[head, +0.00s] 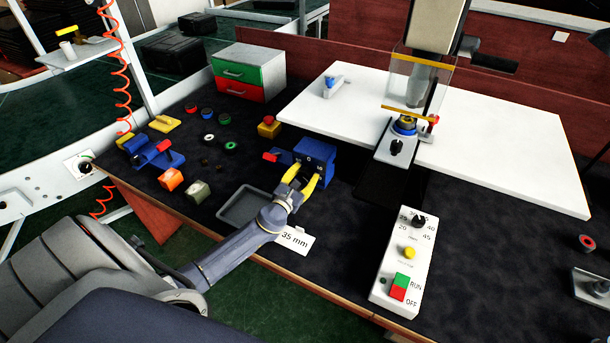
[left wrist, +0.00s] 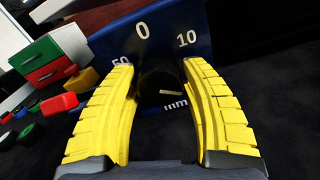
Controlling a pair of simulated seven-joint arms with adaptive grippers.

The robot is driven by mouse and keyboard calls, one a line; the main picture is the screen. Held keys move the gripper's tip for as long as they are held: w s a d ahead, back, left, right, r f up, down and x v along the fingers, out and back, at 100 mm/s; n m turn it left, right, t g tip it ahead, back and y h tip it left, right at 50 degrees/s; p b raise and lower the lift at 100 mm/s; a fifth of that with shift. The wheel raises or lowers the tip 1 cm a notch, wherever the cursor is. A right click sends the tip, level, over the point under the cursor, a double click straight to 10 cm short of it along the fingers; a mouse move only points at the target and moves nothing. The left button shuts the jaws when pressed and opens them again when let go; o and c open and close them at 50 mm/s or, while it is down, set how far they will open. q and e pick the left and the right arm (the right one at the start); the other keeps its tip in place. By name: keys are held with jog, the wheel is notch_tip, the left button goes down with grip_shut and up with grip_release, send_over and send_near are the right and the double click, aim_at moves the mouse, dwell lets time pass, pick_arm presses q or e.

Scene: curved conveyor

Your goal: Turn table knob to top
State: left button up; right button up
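The blue box (head: 320,158) with the dial stands on the dark table. In the left wrist view its face (left wrist: 110,42) shows 0 at the top, 50 upper left and 10 upper right. The knob is hidden by the gripper in the head view. My right gripper is not in view.
A grey tray (head: 242,206) and a white "35 mm" card (head: 297,240) lie near my left arm. A red-handled part (head: 270,157) is left of the box. A white control panel (head: 402,262) stands to the right. Several small parts lie at left.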

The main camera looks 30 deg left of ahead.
pick_arm(q)
jog(key=c, duration=0.8)
jog(key=shift+o, duration=0.2)
jog(key=n, duration=0.5)
jog(key=shift+d, duration=0.1)
jog(key=n, duration=0.5)
jog(key=shift+d+n, duration=0.1)
jog(key=shift+n, duration=0.2)
jog(key=n, duration=0.7)
jog(key=shift+d, duration=0.1)
jog(key=n, duration=0.6)
jog(key=shift+r, duration=0.2)
jog(key=shift+d, duration=0.1)
jog(key=o, duration=1.1)
jog(key=shift+c, duration=0.2)
jog(key=shift+o, duration=1)
